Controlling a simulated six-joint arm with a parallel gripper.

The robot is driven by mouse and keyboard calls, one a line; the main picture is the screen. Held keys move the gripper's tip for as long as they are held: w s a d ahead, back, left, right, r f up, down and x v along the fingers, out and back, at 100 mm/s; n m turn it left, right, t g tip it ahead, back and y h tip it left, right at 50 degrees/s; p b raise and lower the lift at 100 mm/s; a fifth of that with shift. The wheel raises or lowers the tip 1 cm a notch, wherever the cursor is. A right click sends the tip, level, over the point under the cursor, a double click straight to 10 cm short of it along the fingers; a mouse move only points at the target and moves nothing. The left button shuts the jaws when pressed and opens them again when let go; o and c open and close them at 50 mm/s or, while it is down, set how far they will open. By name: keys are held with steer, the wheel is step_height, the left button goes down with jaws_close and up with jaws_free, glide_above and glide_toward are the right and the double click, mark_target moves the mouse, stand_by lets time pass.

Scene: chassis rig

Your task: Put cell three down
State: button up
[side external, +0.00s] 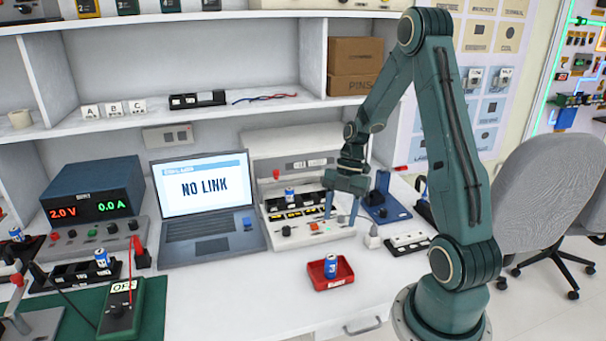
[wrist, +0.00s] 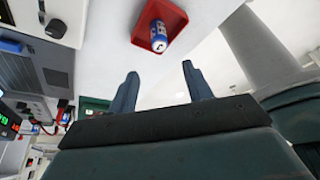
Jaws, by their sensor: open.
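Cell three, a blue cylinder with a white 3 (side external: 331,266), stands in a small red tray (side external: 318,284) on the white table. In the wrist view the same cell (wrist: 157,34) shows inside the red tray (wrist: 177,15), ahead of the fingers and apart from them. My gripper (side external: 341,219) is open and empty. It hangs over the front of the white tester behind the tray. In the wrist view its two blue fingers (wrist: 159,88) stand wide apart with nothing between them.
A laptop (side external: 205,205) reading NO LINK stands left of the white tester (side external: 288,160), which carries another blue cell (side external: 290,195). The tabletop around the tray is clear.

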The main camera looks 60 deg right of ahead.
steer(key=shift+r, duration=0.1)
steer(key=s+a+r+m+t+h, duration=0.35)
steer(key=a+r+m, duration=0.85)
steer(key=a+r, duration=0.4)
steer(key=s+a+r+m+t, duration=0.2)
steer(key=s+a+r+m, duration=0.1)
steer(key=s+m, duration=0.3)
steer(key=shift+s+a+r+h, duration=0.2)
steer(key=shift+r+h, duration=0.25)
steer(key=shift+r, duration=0.35)
steer(key=shift+w, duration=0.1)
